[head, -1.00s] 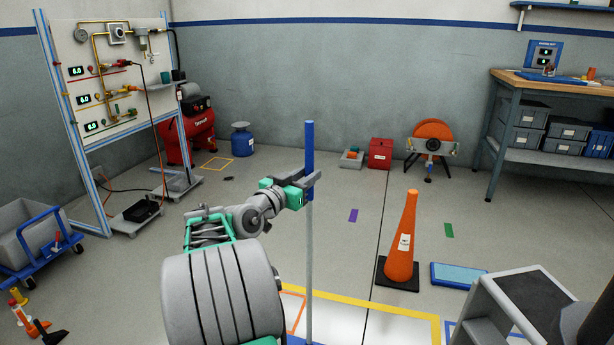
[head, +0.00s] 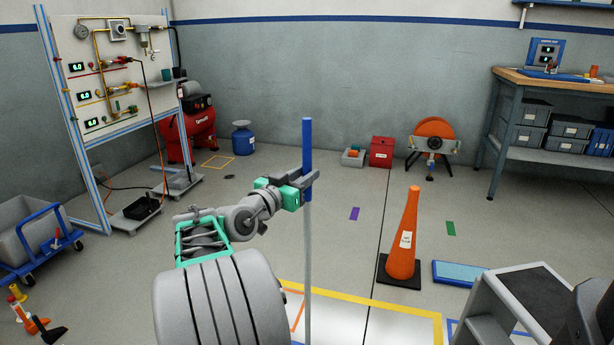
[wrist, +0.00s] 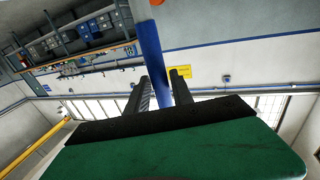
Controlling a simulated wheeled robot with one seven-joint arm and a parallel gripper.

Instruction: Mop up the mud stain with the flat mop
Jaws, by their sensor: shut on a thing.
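The flat mop's upright pole has a blue upper grip (head: 307,143) and a grey lower shaft (head: 308,265). My gripper (head: 312,186) is shut around the blue grip near its lower end. In the wrist view the blue grip (wrist: 167,62) rises between the two dark fingers of my gripper (wrist: 163,88). The mop's head lies below the frame's bottom edge or behind my arm and is hidden. I see no clear mud stain in these frames; a small dark patch (head: 229,177) lies on the floor near the compressor, and I cannot tell what it is.
An orange cone (head: 403,240) on a black base stands right of the pole. A blue pad (head: 460,273) lies beside it, and a grey step stool (head: 520,295) is at lower right. A yellow-bordered white floor area (head: 385,325) lies in front. Mid-floor is mostly clear.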

